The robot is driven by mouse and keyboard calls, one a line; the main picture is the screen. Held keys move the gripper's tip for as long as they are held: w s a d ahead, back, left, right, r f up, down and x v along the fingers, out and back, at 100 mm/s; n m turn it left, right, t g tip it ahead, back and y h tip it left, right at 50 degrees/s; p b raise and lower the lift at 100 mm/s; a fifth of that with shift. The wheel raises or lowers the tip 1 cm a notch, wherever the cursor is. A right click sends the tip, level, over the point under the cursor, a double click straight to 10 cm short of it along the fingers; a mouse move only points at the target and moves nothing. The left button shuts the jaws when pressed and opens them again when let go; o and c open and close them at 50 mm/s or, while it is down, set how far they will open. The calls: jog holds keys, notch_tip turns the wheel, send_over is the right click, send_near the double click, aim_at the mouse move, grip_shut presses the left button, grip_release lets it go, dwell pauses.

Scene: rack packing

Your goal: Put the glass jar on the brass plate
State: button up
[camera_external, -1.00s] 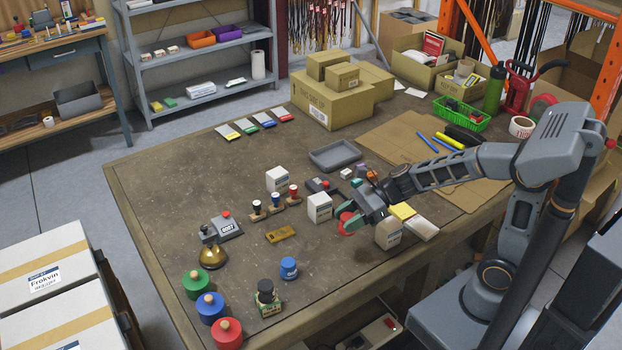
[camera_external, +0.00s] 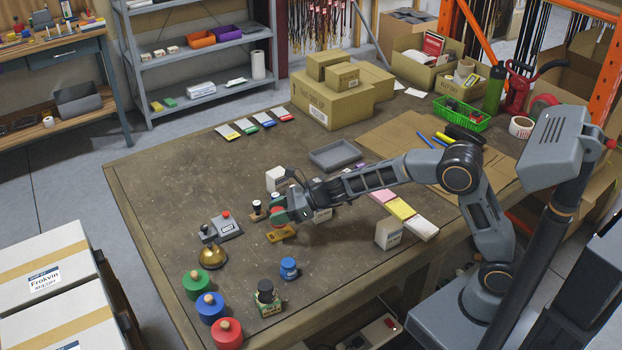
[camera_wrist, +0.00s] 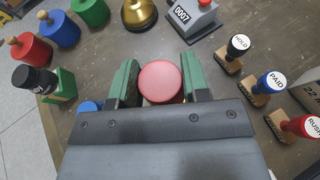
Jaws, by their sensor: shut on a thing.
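My gripper (camera_external: 279,214) has green-padded fingers. In the wrist view my gripper (camera_wrist: 160,84) is shut on a round thing with a red lid, which I take for the glass jar (camera_wrist: 160,80). Its lid fills the gap between the fingers, and its body is mostly hidden under it. In the external view the red of the jar (camera_external: 279,211) shows at the fingertips. The small brass plate (camera_external: 280,233) lies on the bench just below and in front of the gripper. Whether the jar touches it cannot be told. The wrist view hides most of the plate.
A brass bell (camera_external: 213,257) and a grey numbering machine (camera_external: 227,227) stand left of the gripper. White boxes (camera_external: 277,178) are behind. Coloured knobbed cylinders (camera_external: 211,307) and a blue-capped pot (camera_external: 289,268) stand towards the front.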

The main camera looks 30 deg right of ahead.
jog(key=shift+w+a+f, duration=0.35)
jog(key=shift+w+f, duration=0.1)
jog(key=shift+f, duration=0.2)
jog(key=shift+w+a+f, duration=0.3)
jog(key=shift+w+f, duration=0.15)
jog(key=shift+f, duration=0.2)
jog(key=shift+w+f+b, duration=0.1)
jog(key=shift+f+b, duration=0.45)
jog(key=shift+f, duration=1.1)
jog(key=shift+f, duration=0.2)
jog(key=o, duration=1)
jog(key=shift+r, duration=0.1)
jog(key=shift+r, duration=0.15)
jog(key=v, duration=1.1)
jog(key=shift+s+d, duration=0.25)
jog(key=shift+d, duration=0.1)
